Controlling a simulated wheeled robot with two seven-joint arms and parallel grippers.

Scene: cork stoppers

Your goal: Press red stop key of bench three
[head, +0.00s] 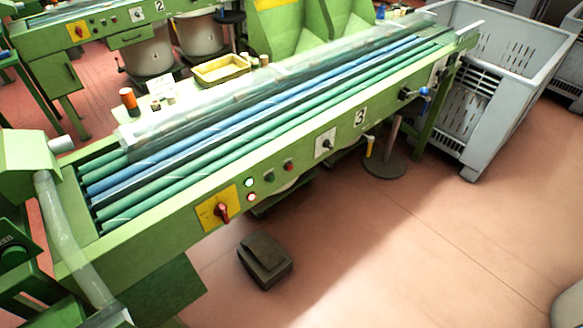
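Bench three (185,188) is a long green machine with green and blue rollers, running from lower left to upper right. Its number plate "3" (360,117) is on the front panel. On that panel a small red key (289,166) sits right of a dark green key (269,176). Left of them are a whitish-green round light or key (249,183) and a red-ringed one (251,197). A red rotary switch (222,211) is on a yellow plate further left. Nothing covers the red key. Neither of my grippers is in view.
A dark foot pedal (265,260) lies on the floor before the bench. A grey slatted crate (485,100) stands at the right end. A black knob on a white plate (325,143) is right of the keys. Bench two (110,25) is behind. The floor in front is mostly clear.

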